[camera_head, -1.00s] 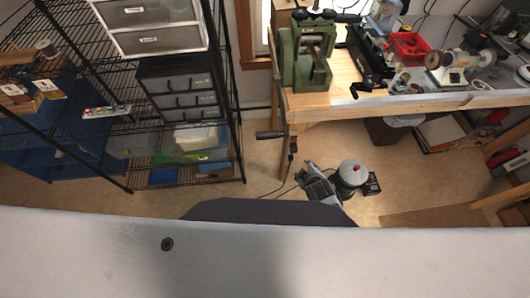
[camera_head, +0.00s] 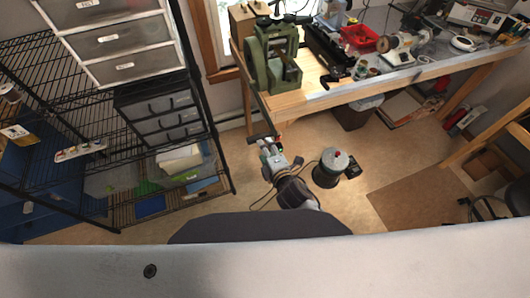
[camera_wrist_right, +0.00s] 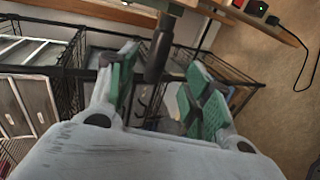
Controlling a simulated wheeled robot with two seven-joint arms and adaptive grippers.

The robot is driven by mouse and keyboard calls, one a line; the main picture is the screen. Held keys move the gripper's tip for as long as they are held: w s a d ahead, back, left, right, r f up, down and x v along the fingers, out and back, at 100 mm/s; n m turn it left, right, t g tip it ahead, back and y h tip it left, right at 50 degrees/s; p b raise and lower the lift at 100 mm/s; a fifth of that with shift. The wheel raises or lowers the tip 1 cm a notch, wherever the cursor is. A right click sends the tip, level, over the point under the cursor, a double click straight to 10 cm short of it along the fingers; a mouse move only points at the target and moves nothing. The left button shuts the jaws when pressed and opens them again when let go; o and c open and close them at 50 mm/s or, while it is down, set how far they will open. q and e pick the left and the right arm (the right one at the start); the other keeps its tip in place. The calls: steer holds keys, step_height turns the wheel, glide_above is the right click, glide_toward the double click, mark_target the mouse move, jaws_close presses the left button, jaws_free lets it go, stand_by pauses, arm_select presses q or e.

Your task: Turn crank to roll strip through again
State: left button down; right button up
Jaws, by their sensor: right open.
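The green rolling mill (camera_head: 270,62) stands at the left end of the wooden bench in the head view. Its dark crank handle (camera_head: 257,137) hangs in front of the bench's corner. My right gripper (camera_head: 268,148) is just below the handle. In the right wrist view the gripper (camera_wrist_right: 162,62) is open, with green pads on both sides. The dark handle (camera_wrist_right: 160,48) shows between its fingertips; I cannot tell whether they touch it. I cannot make out the strip. My left gripper is not in view.
A black wire shelf (camera_head: 215,150) with drawers (camera_head: 160,115) stands left of the bench. A grey round machine (camera_head: 333,165) sits on the floor right of my arm. A red bin (camera_head: 359,38) and tools crowd the bench. Floor to the right is partly clear.

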mark_target(258, 138)
steer(key=shift+a+r, duration=0.1)
stand_by(0.3)
steer(key=shift+b+x, duration=2.4)
steer(key=shift+x, duration=2.1)
